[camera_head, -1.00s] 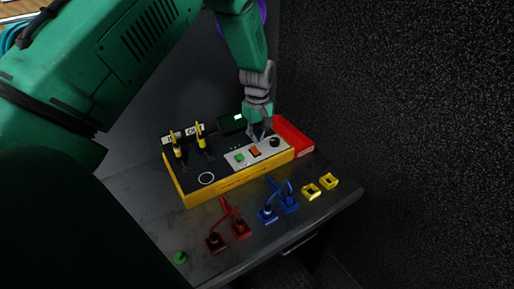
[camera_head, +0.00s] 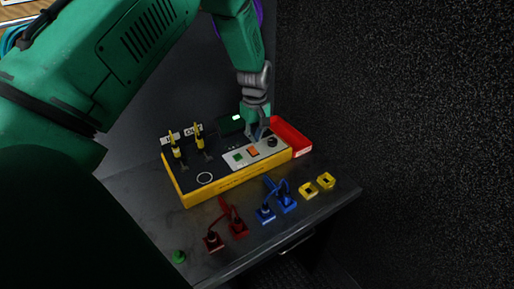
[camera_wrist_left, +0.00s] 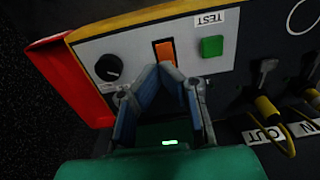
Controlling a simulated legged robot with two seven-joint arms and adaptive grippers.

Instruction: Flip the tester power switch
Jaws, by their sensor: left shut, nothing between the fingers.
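The tester (camera_head: 230,179) is a yellow box with a black top on the bench. Its grey panel holds an orange rocker switch (camera_head: 253,152), which also shows in the left wrist view (camera_wrist_left: 165,50), between a black knob (camera_wrist_left: 108,67) and a green button (camera_wrist_left: 212,46) marked TEST. My left gripper (camera_head: 259,138) is over the panel, just behind the switch. In the left wrist view its fingertips (camera_wrist_left: 165,67) meet, shut and empty, at the switch's near edge. I cannot tell whether they touch it. My right gripper is not in view.
Two yellow plugs (camera_head: 200,139) stand at the tester's IN and OUT labels. A red tray (camera_head: 291,134) adjoins its right end. Red connectors (camera_head: 238,228), blue connectors (camera_head: 286,203) and yellow sockets (camera_head: 326,181) lie along the bench front. A dark wall (camera_head: 400,120) rises at right.

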